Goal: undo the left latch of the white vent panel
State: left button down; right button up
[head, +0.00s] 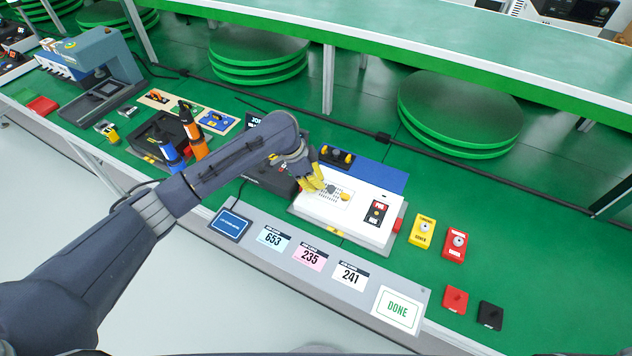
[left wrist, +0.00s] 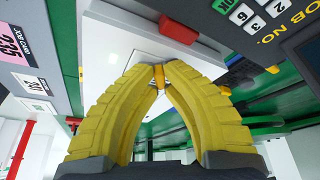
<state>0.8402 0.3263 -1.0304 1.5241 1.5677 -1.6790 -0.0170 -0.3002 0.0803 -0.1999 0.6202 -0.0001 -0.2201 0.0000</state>
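The white vent panel (head: 329,200), with rows of dark slots, lies on top of a white unit (head: 352,222) on the green bench. A yellow-orange latch (head: 345,197) sits at the panel's right side. My left gripper (head: 314,186) reaches down over the panel's left side and hides the left latch in the head view. In the left wrist view, its yellow fingertips (left wrist: 159,72) close together around a small orange latch piece (left wrist: 158,76), and they appear to touch it from both sides. Most of the panel is hidden there by the fingers. My right gripper is not in view.
Yellow (head: 423,230) and red (head: 454,243) blocks stand to the right. Number cards and a DONE card (head: 397,309) line the front strip.

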pick_arm(q)
jog(key=c, duration=1.5)
grip_release()
jog(key=v, duration=1.2)
jog(key=shift+d, duration=0.1)
